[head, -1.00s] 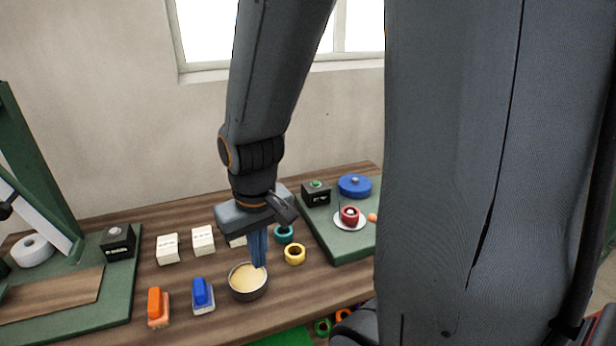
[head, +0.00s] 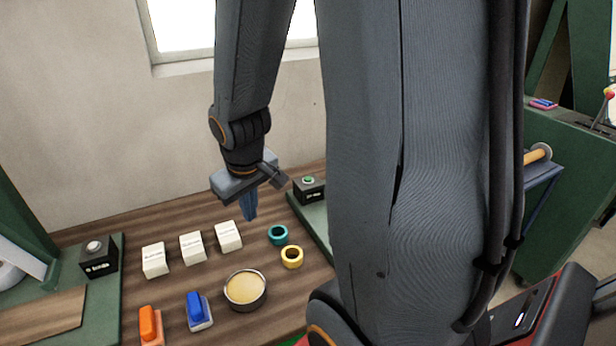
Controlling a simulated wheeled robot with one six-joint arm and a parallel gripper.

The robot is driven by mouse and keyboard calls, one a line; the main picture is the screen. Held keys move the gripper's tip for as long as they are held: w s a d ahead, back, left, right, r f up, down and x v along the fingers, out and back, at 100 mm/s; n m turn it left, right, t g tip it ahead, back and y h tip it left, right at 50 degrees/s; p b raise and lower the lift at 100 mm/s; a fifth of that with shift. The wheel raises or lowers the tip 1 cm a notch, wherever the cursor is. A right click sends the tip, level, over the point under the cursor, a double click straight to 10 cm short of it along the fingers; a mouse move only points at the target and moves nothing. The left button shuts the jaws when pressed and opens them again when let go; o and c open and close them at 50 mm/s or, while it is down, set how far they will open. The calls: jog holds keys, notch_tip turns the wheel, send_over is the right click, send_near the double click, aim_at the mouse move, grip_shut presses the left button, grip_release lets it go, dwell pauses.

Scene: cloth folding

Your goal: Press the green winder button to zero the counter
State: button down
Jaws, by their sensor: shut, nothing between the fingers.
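The green winder button (head: 308,180) sits on top of a small black box (head: 311,191) at the back of a green board (head: 316,218), right of centre in the head view. My gripper (head: 250,214) is shut and empty, pointing down above the wooden bench. It is left of the button box and apart from it. The rest of the winder board is hidden behind my arm, and I cannot see the counter's reading.
Several white blocks (head: 192,248), a teal ring (head: 278,235), a yellow ring (head: 292,257) and a round tin (head: 245,290) stand on the bench. Blue (head: 199,310) and orange (head: 150,325) handled tools lie in front. Another black button box (head: 98,257) is at left.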

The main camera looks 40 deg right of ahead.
jog(key=w+d+r+n+t+p, duration=0.1)
jog(key=w+d+n+t, duration=0.1)
jog(key=d, duration=0.6)
jog(key=w+d+r+n+t+p, duration=0.2)
jog(key=w+d+n, duration=0.1)
jog(key=d, duration=0.6)
jog(key=w+d+r+n+t+p, duration=0.1)
jog(key=w+d, duration=0.3)
jog(key=d, duration=0.4)
jog(key=shift+d+r+n+t+y+p, duration=0.3)
jog(key=shift+d+r+n+t+p, duration=0.1)
jog(key=shift+n+t+p, duration=0.35)
jog(key=shift+f, duration=0.1)
jog(key=b, duration=0.8)
send_over(308, 180)
jog(key=f, duration=0.7)
jog(key=shift+s+d+f, duration=0.25)
jog(key=shift+s, duration=0.05)
jog(key=shift+f+b, duration=0.35)
jog(key=shift+f, duration=0.3)
jog(key=shift+f, duration=0.4)
